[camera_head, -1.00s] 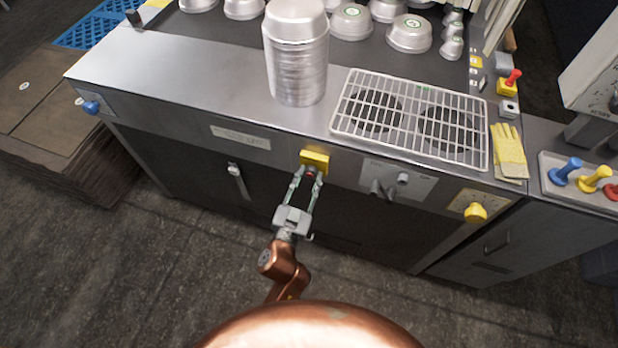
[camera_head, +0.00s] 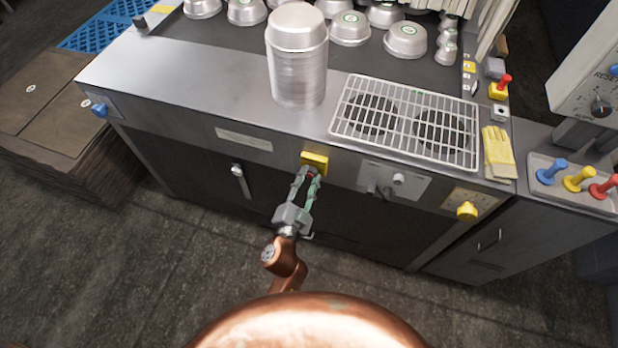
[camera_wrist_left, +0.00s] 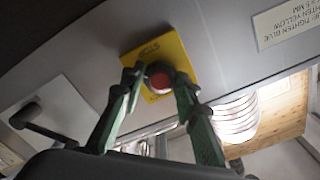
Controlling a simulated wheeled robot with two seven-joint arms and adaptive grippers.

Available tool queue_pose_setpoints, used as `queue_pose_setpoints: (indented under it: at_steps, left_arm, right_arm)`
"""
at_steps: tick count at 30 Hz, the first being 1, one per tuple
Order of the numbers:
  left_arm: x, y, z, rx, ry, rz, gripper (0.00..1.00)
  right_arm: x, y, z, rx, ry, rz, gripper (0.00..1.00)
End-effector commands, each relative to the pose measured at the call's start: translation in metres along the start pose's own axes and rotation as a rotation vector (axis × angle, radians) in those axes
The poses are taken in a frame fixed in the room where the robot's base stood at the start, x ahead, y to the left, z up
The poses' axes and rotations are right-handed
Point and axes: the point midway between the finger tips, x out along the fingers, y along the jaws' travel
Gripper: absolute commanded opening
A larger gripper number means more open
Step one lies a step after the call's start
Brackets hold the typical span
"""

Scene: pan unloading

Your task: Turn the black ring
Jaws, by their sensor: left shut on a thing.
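A yellow plate (camera_head: 314,161) sits on the grey front of the machine below the worktop. It carries a round control with a red centre (camera_wrist_left: 159,78). The black ring around it is mostly hidden by my fingertips, and its turned position cannot be read. My left gripper (camera_head: 312,174) reaches up to the plate from the front. In the left wrist view, its two green fingers (camera_wrist_left: 159,82) are shut on the ring, one fingertip on each side of the red centre. My right gripper is not in view.
A lever (camera_head: 238,178) is left of the plate. A grey switch panel (camera_head: 395,181) and a yellow knob (camera_head: 467,210) are to the right. The floor in front is clear.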

Motion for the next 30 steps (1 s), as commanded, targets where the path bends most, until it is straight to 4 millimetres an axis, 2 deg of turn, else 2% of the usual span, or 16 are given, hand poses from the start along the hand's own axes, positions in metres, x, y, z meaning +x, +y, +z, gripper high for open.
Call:
queue_pose_setpoints:
  at_steps: [11,12,18,20,30]
  left_arm:
    - [0.0002,0.0003,-0.0013,0.004,0.003,0.0,0.04]
    - [0.0002,0.0003,-0.0013,0.004,0.003,0.0,0.3]
    - [0.0,0.0,-0.0007,0.004,0.001,0.0,0.43]
    - [0.0,-0.0001,-0.0005,0.004,0.001,0.0,0.46]
    - [-0.0059,0.0,0.0007,0.003,-0.001,0.0,0.46]
  right_arm:
    - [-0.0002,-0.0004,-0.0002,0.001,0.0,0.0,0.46]
    - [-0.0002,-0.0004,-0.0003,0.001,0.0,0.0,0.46]
    - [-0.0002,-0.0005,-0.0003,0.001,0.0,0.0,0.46]
    - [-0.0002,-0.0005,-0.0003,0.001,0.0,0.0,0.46]
    - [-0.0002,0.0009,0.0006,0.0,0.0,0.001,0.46]
